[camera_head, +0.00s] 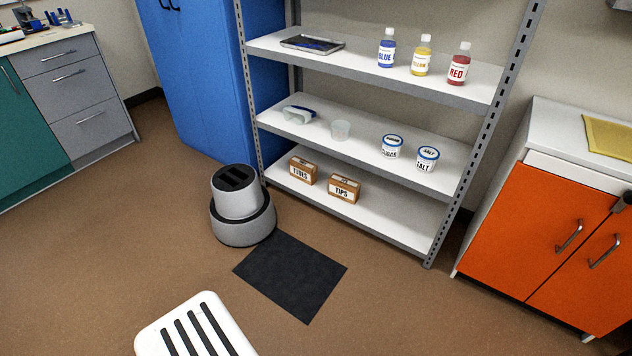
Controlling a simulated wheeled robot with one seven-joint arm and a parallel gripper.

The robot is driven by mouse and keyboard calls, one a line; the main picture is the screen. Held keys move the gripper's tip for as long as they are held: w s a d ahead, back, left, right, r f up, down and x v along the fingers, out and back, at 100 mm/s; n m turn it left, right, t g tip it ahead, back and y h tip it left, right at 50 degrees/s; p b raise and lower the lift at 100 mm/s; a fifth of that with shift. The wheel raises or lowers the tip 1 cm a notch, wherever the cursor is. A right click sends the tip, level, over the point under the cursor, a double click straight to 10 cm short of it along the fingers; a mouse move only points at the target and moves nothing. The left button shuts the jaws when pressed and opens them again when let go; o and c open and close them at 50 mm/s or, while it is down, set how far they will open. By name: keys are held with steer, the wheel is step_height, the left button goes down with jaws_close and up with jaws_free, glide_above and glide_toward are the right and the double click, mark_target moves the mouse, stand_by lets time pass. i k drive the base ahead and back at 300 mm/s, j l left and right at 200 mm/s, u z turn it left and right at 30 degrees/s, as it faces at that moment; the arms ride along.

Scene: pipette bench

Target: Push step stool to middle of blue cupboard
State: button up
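The step stool (244,224) is a round grey stool with a wide dark-rimmed base and black strips on its top. It stands upright on the floor, in front of the near right corner of the blue cupboard (195,75) and close to the left post of the shelf rack. The blue cupboard stands against the back wall, its top cut off by the picture edge. Its dark handles show at the top left. My gripper is not in view.
A black mat (291,277) lies right of the stool. The shelf rack (372,168) holds bottles, tubs and boxes. An orange cupboard (519,228) stands right, grey drawers (86,92) left. Brown floor (110,215) is open left of the stool.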

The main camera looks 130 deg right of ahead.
mark_target(243, 213)
steer(key=z, duration=5.1)
